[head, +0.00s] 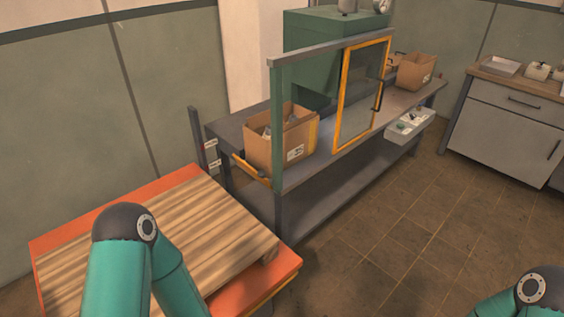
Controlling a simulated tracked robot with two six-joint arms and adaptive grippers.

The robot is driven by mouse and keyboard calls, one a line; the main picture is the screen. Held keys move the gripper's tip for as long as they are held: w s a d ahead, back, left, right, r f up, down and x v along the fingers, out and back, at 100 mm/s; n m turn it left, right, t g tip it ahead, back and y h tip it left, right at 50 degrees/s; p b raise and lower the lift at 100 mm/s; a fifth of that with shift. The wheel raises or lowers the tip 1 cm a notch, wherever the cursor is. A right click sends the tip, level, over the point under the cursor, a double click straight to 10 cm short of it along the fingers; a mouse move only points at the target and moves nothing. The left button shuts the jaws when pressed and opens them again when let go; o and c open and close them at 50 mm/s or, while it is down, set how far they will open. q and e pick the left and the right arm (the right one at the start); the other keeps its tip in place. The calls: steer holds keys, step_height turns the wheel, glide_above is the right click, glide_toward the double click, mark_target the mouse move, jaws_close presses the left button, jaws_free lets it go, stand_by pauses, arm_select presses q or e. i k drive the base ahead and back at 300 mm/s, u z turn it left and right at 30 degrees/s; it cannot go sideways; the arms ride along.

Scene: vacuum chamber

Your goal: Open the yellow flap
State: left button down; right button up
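A yellow-framed flap (342,98) with a clear pane stands upright at the front of the grey workbench, under a grey top rail. A dark handle (378,96) sits on its right side. A green machine (312,52) stands behind it. My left arm's green links show at the bottom left, and part of my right arm shows at the bottom right corner. Both grippers are outside the picture, and both arms are well apart from the flap.
A cardboard box (270,147) with items stands on the workbench (312,176) left of the flap. Another box (416,70) stands at the right end. A pallet (190,232) lies on an orange platform (60,237). The tiled floor (400,220) is clear.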

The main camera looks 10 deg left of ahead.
mark_target(260, 175)
steer(key=u, duration=0.15)
steer(key=i, duration=0.85)
steer(key=u, duration=0.55)
